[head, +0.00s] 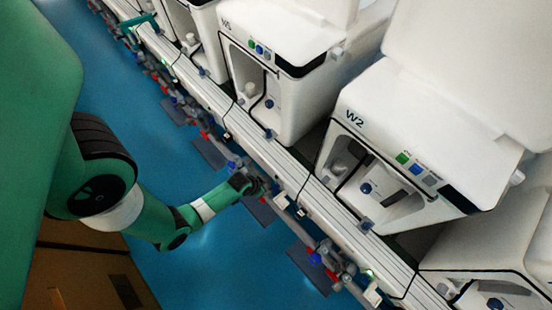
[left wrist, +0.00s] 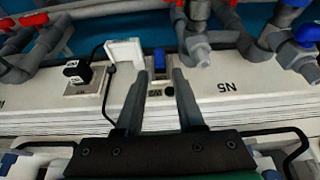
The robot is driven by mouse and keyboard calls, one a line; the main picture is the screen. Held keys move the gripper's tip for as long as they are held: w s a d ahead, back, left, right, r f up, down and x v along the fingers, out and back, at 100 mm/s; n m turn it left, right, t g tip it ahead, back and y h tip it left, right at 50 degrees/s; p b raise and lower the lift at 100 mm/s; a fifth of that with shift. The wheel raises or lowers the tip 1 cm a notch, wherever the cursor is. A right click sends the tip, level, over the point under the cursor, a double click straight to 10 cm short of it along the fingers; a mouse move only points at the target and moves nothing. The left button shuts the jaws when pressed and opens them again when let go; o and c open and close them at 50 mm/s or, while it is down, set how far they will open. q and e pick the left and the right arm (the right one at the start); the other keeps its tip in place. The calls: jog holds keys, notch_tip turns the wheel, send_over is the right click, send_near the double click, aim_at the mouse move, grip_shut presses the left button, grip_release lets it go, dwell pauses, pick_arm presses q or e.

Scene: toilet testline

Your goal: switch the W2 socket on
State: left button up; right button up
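The unit marked W2 (head: 400,150) stands at right in the head view. My left gripper (head: 257,186) is at the pipes and rail below and left of it. In the left wrist view my left gripper (left wrist: 161,80) points at a socket with a blue switch (left wrist: 160,60), its two fingers apart and nothing visible between them. The switch lies just beyond the fingertips; contact cannot be told. A white raised cover (left wrist: 125,52) is beside it. An upside-down label (left wrist: 229,87), seemingly N5, is right of it. I cannot read a W2 label on a socket. My right gripper is not in view.
A black plug (left wrist: 78,73) with a cable sits left of the switch. Grey pipes with red and blue valve handles (left wrist: 307,36) crowd the far side. The white rail (head: 325,215) runs diagonally in front of several white units. Blue floor (head: 230,245) is open on the left.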

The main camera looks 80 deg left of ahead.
aim_at(274, 189)
pick_arm(q)
jog(key=b+x, duration=0.2)
jog(key=x, duration=0.1)
jog(key=b+x, duration=0.2)
jog(key=x, duration=0.2)
jog(key=b+x, duration=0.3)
jog(key=shift+w+a+f, duration=0.1)
jog(key=shift+w+f, duration=0.1)
jog(key=shift+w, duration=0.2)
grip_shut()
